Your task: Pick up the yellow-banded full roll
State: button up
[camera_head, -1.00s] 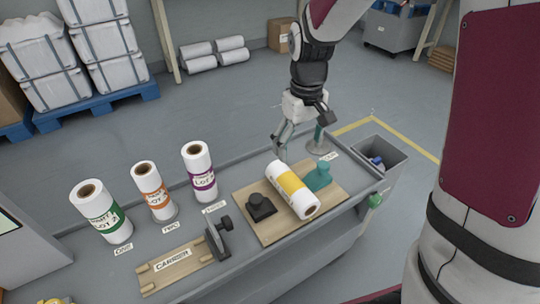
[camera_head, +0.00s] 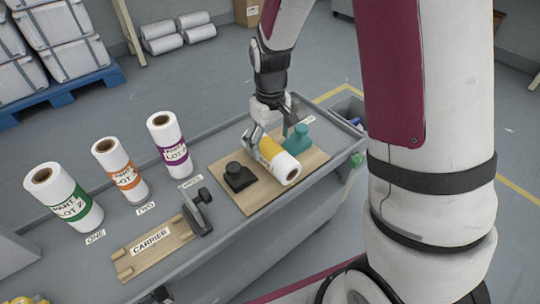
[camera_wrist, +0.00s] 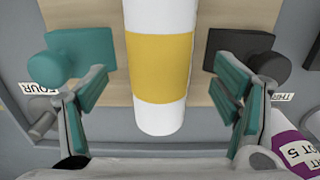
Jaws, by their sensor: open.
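The yellow-banded roll (camera_head: 279,159) lies on its side on a wooden board (camera_head: 253,200), between a black knob-like block (camera_head: 239,178) and a teal block (camera_head: 296,137). My gripper (camera_head: 265,132) is at its far end and covers part of it. In the wrist view the yellow-banded roll (camera_wrist: 160,65) runs up the middle, between the two open teal-padded fingers of my gripper (camera_wrist: 160,110). A gap shows on each side of the roll. The teal block (camera_wrist: 80,55) is beyond the left finger, the black block (camera_wrist: 240,55) beyond the right.
Three upright rolls with green (camera_head: 64,195), orange (camera_head: 119,170) and purple (camera_head: 170,145) bands stand left on the grey bench. A grey bin (camera_head: 345,108) is at the right end.

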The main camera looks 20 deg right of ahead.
aim_at(270, 145)
notch_tip(270, 145, down, 5)
jog(key=shift+r+b, duration=0.1)
jog(key=shift+b, duration=1.1)
jog(key=c, duration=1.9)
jog(key=shift+o, duration=0.2)
jog(key=shift+r, duration=0.15)
